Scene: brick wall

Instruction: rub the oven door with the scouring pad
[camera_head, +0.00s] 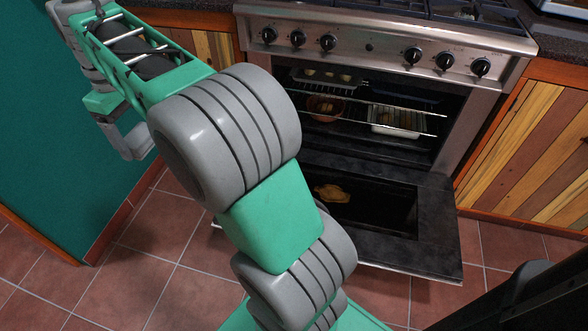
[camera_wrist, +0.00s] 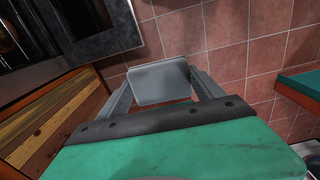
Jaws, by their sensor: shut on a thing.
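The oven door (camera_head: 440,215) is lowered open in front of the oven, its dark inner face up. A yellow-brown patch (camera_head: 332,193) shows on its window. My arm hides the door's left part. Part of the open door also shows at the upper left of the wrist view (camera_wrist: 105,40). My gripper (camera_wrist: 163,76) is shut on the grey, flat scouring pad (camera_wrist: 158,88), which spans between the two fingers over the floor. In the head view my gripper (camera_head: 125,138) is at the left, clear of the door.
The oven cavity holds wire racks (camera_head: 420,112), a brown pot (camera_head: 326,106) and a pale dish (camera_head: 393,123). Wooden cabinets (camera_head: 535,150) flank the stove. A teal wall (camera_head: 50,130) stands at the left. The tiled floor (camera_head: 190,240) is clear left of the door.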

